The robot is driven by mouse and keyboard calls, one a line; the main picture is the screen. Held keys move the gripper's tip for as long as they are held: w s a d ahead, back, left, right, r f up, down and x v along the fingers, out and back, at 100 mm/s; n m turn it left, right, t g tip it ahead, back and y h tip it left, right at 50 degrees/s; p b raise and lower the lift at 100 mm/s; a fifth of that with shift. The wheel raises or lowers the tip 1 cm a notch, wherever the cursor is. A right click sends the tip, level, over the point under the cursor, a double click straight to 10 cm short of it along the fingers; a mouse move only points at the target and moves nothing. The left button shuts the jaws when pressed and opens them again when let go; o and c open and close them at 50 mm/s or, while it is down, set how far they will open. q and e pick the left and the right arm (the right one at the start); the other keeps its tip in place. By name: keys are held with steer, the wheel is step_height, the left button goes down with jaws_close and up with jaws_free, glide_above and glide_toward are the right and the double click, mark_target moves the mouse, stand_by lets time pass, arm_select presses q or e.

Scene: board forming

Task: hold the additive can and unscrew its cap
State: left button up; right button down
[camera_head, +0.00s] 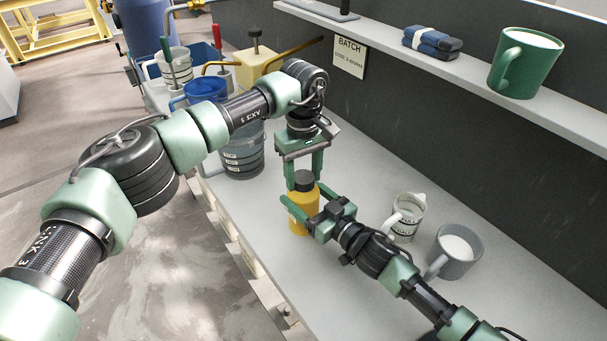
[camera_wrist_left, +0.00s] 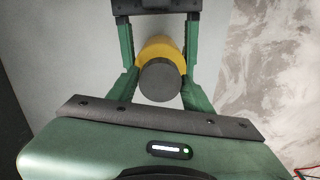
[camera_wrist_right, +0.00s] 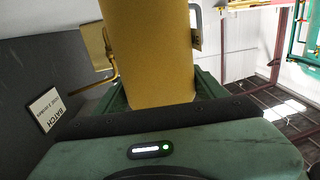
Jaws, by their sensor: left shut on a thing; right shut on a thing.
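The additive can (camera_head: 301,212) is a yellow cylinder with a dark cap (camera_head: 304,181), upright at the bench's front edge. My left gripper (camera_head: 304,186) comes down from above with its fingers on either side of the cap, shut on it. In the left wrist view the round cap (camera_wrist_left: 160,80) sits between the fingers, with the yellow body (camera_wrist_left: 161,48) behind it. My right gripper (camera_head: 303,206) reaches in from the right and is shut on the can's body. In the right wrist view the yellow body (camera_wrist_right: 148,55) fills the space between the fingers and hides their tips.
A grey-white measuring jug (camera_head: 407,217) and a grey mug (camera_head: 456,250) stand right of the can. The shelf (camera_head: 470,83) above holds a green mug (camera_head: 525,62) and folded cloths (camera_head: 432,42).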

arm_select(q)
steer(key=n, duration=1.4)
steer(key=shift+s+r+n, duration=0.1)
steer(key=shift+n, duration=0.2)
steer(key=n, duration=1.1)
steer(key=shift+n, duration=0.3)
steer(key=n, duration=0.4)
steer(key=shift+n, duration=0.4)
steer(key=n, duration=0.4)
steer(key=shift+n, duration=0.4)
steer(key=n, duration=0.4)
steer(key=shift+n, duration=0.3)
steer(key=n, duration=0.6)
steer(key=shift+r, duration=0.1)
